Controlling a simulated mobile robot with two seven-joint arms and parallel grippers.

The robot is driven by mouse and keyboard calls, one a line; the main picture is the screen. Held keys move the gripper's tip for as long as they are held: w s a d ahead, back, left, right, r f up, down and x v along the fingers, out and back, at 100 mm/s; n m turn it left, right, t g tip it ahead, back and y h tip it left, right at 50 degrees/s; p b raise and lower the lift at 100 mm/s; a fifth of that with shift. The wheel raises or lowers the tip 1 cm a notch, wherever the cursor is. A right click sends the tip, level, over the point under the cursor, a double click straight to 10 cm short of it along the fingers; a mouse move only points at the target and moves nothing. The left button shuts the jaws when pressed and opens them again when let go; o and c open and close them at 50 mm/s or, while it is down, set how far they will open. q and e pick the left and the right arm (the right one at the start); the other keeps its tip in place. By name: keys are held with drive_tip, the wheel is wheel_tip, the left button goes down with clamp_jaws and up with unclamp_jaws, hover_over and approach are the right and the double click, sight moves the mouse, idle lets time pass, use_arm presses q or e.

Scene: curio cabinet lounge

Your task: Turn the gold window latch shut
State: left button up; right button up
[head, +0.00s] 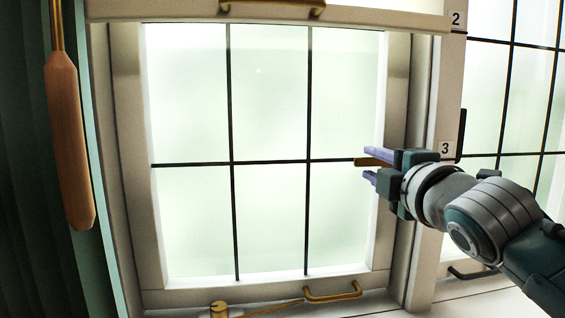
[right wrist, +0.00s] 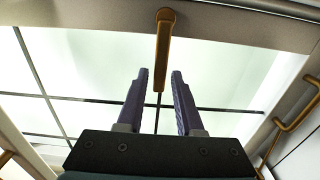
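The gold window latch (head: 365,162) is at the right side of the middle window frame. Its handle points left, level across the glass; its base is hidden behind my right gripper. In the right wrist view the latch (right wrist: 163,45) shows its round pivot on the frame and its long handle running between my fingers. My right gripper (head: 370,166) is open, its purple fingers on either side of the handle. In the right wrist view the right gripper (right wrist: 160,74) shows a gap on both sides of the handle. My left gripper is not in view.
A gold pull handle (head: 333,293) and a gold stay with a round knob (head: 218,309) are along the window's bottom. A brown hanging handle (head: 69,150) is by the green curtain at left. Labels 2 and 3 mark the right post. Another window (head: 510,90) stands at right.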

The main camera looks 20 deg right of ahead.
clamp_jaws()
idle(1.1)
